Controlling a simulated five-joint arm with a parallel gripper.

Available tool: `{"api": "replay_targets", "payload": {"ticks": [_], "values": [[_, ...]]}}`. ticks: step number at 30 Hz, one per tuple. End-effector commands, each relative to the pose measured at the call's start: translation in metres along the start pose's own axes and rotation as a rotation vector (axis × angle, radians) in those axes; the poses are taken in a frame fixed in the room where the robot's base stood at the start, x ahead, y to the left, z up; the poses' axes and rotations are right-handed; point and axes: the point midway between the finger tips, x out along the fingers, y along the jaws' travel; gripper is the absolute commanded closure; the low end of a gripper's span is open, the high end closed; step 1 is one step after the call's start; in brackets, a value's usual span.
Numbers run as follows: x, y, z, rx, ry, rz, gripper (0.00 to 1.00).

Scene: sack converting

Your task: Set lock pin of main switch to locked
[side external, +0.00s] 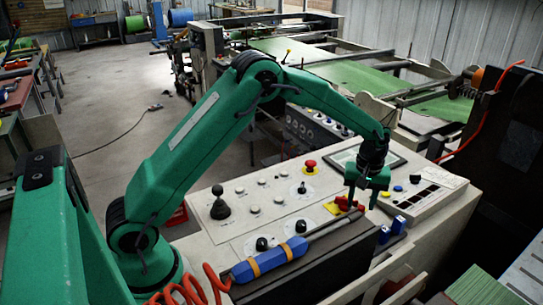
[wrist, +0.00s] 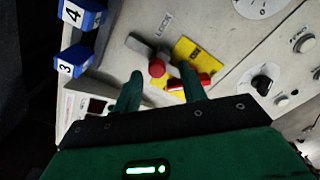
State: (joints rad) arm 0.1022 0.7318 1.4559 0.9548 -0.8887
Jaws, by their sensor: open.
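A yellow plate (side external: 333,209) with red parts sits on the sloped console; it also shows in the wrist view (wrist: 196,54). On it a red handle (wrist: 204,80), apparently the main switch, is partly hidden by my right finger. A grey piece with a round red knob (wrist: 157,68), perhaps the lock pin, lies beside the plate below the printed word LOCK (wrist: 165,24). My gripper (side external: 361,203) is open above this spot, pointing down. In the wrist view its fingers (wrist: 160,86) stand either side of the red knob, with nothing held. I cannot tell the height gap.
A red emergency button (side external: 310,164), black knobs (side external: 262,243) and a black lever (side external: 220,208) rise from the panel. A blue-handled tool (side external: 270,261) lies on the front ledge.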

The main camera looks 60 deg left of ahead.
Motion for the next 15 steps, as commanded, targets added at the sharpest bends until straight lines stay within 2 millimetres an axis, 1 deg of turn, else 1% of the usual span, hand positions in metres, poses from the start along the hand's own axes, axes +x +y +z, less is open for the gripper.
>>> {"api": "replay_targets", "payload": {"ticks": [15], "values": [[-0.061,0.0,-0.001,-0.001,0.002,0.002,0.58]]}}
